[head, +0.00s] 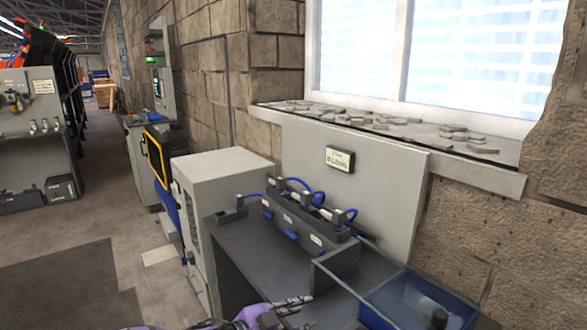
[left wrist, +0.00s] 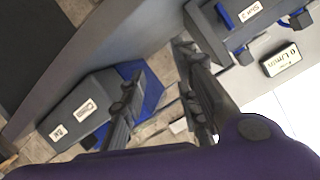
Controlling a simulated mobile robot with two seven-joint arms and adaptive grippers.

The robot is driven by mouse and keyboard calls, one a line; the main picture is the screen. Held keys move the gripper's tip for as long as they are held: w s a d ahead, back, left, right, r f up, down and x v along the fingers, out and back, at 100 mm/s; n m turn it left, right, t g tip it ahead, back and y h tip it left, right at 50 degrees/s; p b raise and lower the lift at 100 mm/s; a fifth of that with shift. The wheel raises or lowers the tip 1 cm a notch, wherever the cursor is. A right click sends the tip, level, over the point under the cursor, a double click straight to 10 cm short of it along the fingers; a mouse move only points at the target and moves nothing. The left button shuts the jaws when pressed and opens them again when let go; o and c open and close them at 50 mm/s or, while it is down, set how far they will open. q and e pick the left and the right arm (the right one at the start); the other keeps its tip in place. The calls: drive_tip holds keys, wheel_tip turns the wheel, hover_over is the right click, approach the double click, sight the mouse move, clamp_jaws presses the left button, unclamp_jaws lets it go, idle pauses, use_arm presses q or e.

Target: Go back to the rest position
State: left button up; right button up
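My left gripper (head: 309,311) shows at the bottom middle of the head view, above the near side of the dark bench (head: 237,256). In the left wrist view its two fingers (left wrist: 163,62) are spread apart, with nothing between them. It is apart from the dark grey valve block (head: 312,232), which has blue hoses and stands farther back on the bench. My right gripper is not in view.
A blue clear-sided bin (head: 425,300) stands at the bench's right. A white cabinet (head: 215,190) stands at the left end. A grey panel (head: 385,190) with a flow display (head: 340,159) is behind. Open floor (head: 70,285) lies to the left.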

use_arm(q)
drive_tip(key=s+d+f+n+t+y+p, duration=0.1)
drive_tip(key=s+d+f+n+t+p, duration=0.15)
drive_tip(key=s, duration=0.65)
drive_tip(key=s+a+f+n+y+p, duration=0.1)
drive_tip(key=s+a+f+n+y, duration=0.35)
drive_tip(key=s+a, duration=0.35)
drive_tip(key=s+a+f+n+y+p, duration=0.1)
drive_tip(key=s+a+f+n+y, duration=0.2)
drive_tip(key=s+a+f+n, duration=0.4)
drive_tip(key=s+a+f+g, duration=0.1)
drive_tip(key=s+a, duration=0.2)
drive_tip(key=s, duration=0.3)
drive_tip(key=s+a+f+n+y, duration=0.1)
drive_tip(key=s+a+f, duration=0.1)
drive_tip(key=s, duration=0.4)
drive_tip(key=s+a+f+g+y, duration=0.1)
drive_tip(key=s+a, duration=0.2)
drive_tip(key=s, duration=0.3)
drive_tip(key=shift+s+a+f+g+p, duration=0.2)
drive_tip(key=shift+a+f+g+p, duration=0.15)
drive_tip(key=shift+p, duration=0.1)
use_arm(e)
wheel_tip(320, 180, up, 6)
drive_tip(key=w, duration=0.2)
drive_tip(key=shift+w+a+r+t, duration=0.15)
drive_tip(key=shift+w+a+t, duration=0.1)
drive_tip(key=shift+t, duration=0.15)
